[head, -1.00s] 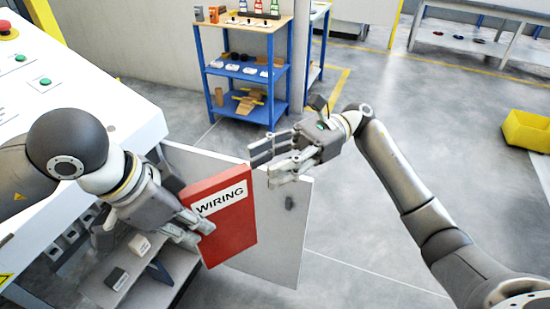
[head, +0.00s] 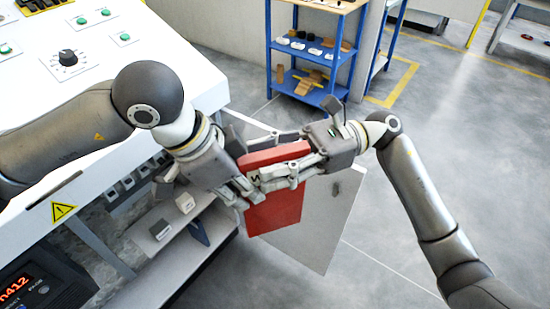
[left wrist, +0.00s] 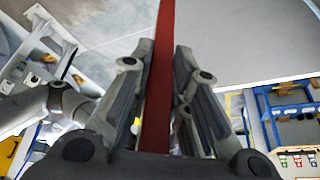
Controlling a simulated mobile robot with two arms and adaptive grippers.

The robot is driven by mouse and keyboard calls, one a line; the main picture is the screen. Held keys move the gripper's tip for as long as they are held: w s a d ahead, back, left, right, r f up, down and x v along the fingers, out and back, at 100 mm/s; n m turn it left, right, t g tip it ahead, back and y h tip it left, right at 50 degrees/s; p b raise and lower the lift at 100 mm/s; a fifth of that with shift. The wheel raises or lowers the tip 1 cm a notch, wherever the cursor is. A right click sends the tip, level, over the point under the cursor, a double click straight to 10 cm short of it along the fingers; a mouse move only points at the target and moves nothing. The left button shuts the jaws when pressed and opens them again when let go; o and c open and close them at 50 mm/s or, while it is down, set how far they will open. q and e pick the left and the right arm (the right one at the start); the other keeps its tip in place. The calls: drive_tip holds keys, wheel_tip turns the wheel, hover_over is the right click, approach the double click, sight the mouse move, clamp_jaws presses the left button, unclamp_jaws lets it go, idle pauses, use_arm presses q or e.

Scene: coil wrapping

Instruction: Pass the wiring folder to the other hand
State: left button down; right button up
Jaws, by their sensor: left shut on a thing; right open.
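The red wiring folder (head: 274,212) hangs upright between my two hands in the head view, its white label mostly covered by fingers. My left gripper (head: 247,190) is shut on its left side. In the left wrist view the folder (left wrist: 160,80) is a thin red edge between the fingers of my left gripper (left wrist: 158,75). My right gripper (head: 272,160) is open at the folder's upper right, its fingers reaching along both faces. Whether the right fingers touch the folder cannot be told.
A white machine console (head: 110,75) with buttons and a dial stands at the left. An open grey door panel (head: 325,215) is behind and below the folder. A blue shelf (head: 312,70) stands at the back. Grey floor (head: 450,150) is clear at the right.

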clamp_jaws()
use_arm(q)
drive_tip(key=c, duration=1.3)
unclamp_jaws()
